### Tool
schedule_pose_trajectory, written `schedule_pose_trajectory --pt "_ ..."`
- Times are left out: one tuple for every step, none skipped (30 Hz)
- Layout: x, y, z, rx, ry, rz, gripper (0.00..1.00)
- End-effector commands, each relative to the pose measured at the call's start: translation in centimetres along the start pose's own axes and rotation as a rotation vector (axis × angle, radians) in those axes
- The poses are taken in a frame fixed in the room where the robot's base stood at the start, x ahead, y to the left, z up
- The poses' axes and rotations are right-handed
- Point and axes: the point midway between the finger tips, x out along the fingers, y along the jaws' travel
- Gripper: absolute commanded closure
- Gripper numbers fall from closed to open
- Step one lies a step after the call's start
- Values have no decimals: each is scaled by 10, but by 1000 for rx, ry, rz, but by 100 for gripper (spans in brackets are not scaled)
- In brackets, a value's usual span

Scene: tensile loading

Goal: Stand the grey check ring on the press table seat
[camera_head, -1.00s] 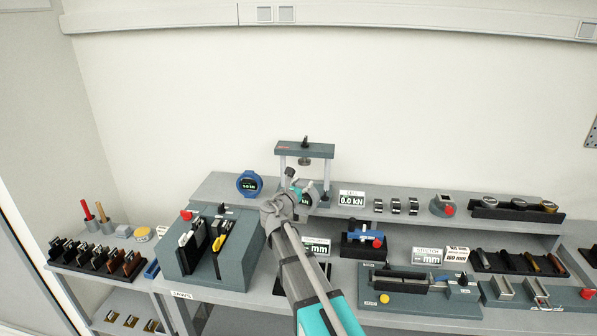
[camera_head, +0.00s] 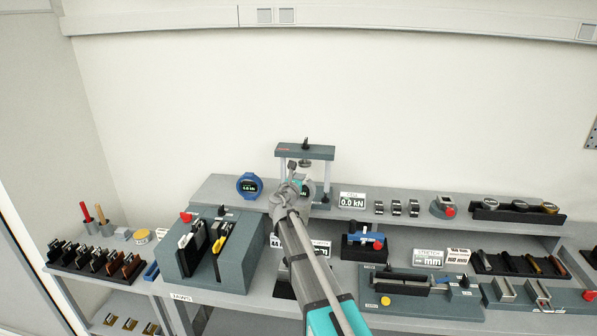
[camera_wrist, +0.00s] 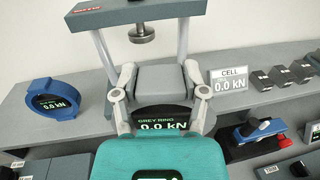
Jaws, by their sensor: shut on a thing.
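In the wrist view, my gripper (camera_wrist: 160,102) is shut on the grey check ring (camera_wrist: 163,78), one finger on each side. The ring's dark display, marked GREY RING and reading 0.0 kN, faces the camera. The press frame (camera_wrist: 142,14) stands at the ring, its columns rising beyond the fingers and its round plunger (camera_wrist: 142,36) hanging above and a little left of the ring. The seat is hidden behind the ring, so I cannot tell whether they touch. In the head view, my gripper (camera_head: 299,187) is low in front of the press (camera_head: 306,151); my arm hides most of the ring.
A blue ring gauge (camera_head: 249,185) stands on the raised shelf left of the press. The cell display (camera_head: 352,200) and several small dark blocks (camera_head: 397,208) are to its right. A grey jaw rack (camera_head: 240,262) stands lower left.

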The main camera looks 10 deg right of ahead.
Motion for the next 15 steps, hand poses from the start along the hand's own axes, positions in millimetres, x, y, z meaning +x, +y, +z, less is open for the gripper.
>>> schedule_pose_trajectory --pt "17 5 -2 -1 -1 21 100" --pt "24 8 -3 0 -1 37 100" --pt "33 11 -4 1 -1 57 100" --pt "39 13 -4 1 -1 71 100" --pt "44 14 -5 1 -1 84 100" --pt "51 16 -6 2 -1 100 100" --pt "55 17 -6 2 -1 110 100" --pt "58 19 -6 3 0 120 100" --pt "62 20 -7 3 0 129 100" --pt "64 21 -7 3 0 136 100" --pt "65 21 -7 3 0 141 100" --pt "66 22 -7 4 0 146 100" --pt "67 22 -7 4 0 148 100" --pt "67 22 -7 4 0 149 100" --pt "67 22 -7 4 0 150 100"
